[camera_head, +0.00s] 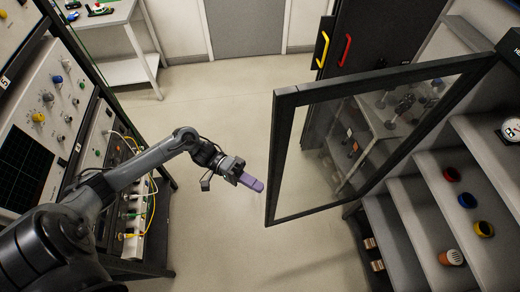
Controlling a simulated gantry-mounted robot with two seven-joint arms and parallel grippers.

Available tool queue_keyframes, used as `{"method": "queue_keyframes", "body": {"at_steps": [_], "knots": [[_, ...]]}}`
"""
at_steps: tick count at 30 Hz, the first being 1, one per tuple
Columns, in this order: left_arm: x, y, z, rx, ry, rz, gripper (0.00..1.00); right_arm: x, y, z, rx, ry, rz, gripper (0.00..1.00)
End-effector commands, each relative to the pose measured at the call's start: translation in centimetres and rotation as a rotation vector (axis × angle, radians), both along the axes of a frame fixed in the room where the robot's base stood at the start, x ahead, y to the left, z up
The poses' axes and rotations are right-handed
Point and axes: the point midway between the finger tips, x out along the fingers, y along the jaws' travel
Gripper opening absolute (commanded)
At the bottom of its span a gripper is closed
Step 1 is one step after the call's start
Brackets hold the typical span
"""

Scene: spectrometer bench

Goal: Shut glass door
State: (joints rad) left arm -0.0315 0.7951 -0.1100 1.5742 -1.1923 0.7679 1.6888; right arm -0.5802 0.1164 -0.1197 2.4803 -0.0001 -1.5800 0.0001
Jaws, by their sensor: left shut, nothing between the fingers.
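The glass door (376,118) has a dark frame and a clear pane. It stands open, swung out from the shelved cabinet at the right, with its free edge (280,158) toward the middle of the floor. My left gripper (256,185) has purple fingers, is shut and holds nothing. It is just left of the door's free edge, with a small gap in the picture; I cannot tell the depth between them. My right gripper is not in view.
Grey stepped shelves (410,222) at the right carry several small coloured parts and a round gauge (510,130). An instrument rack (50,110) with cables stands at the left. A white table (125,70) is at the back left. The middle floor (215,120) is clear.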

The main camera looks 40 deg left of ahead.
Motion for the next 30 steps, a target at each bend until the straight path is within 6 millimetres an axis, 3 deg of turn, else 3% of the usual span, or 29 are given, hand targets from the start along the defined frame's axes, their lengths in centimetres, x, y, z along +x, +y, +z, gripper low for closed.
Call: {"method": "queue_keyframes", "body": {"at_steps": [1,3,6,12,16,20,30], "knots": [[1.8,4.1,0.2,-0.015,0.039,-0.005,0.00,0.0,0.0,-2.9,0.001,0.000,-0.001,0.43],[3.3,8.2,2.5,-0.042,0.084,-0.005,0.00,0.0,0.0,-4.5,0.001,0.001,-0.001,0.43],[4.9,12.5,5.9,-0.051,0.095,0.014,0.00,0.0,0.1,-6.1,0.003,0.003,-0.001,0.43],[6.4,16.5,10.1,-0.031,0.054,0.050,0.00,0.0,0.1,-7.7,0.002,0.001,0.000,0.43],[6.7,16.8,11.2,-0.025,0.042,0.057,0.00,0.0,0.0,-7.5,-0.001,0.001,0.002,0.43],[7.0,15.7,11.5,-0.027,0.041,0.055,0.00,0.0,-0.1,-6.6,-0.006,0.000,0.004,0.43],[8.4,9.8,11.6,-0.027,0.039,0.057,0.00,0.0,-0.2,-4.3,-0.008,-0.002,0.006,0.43]]}}
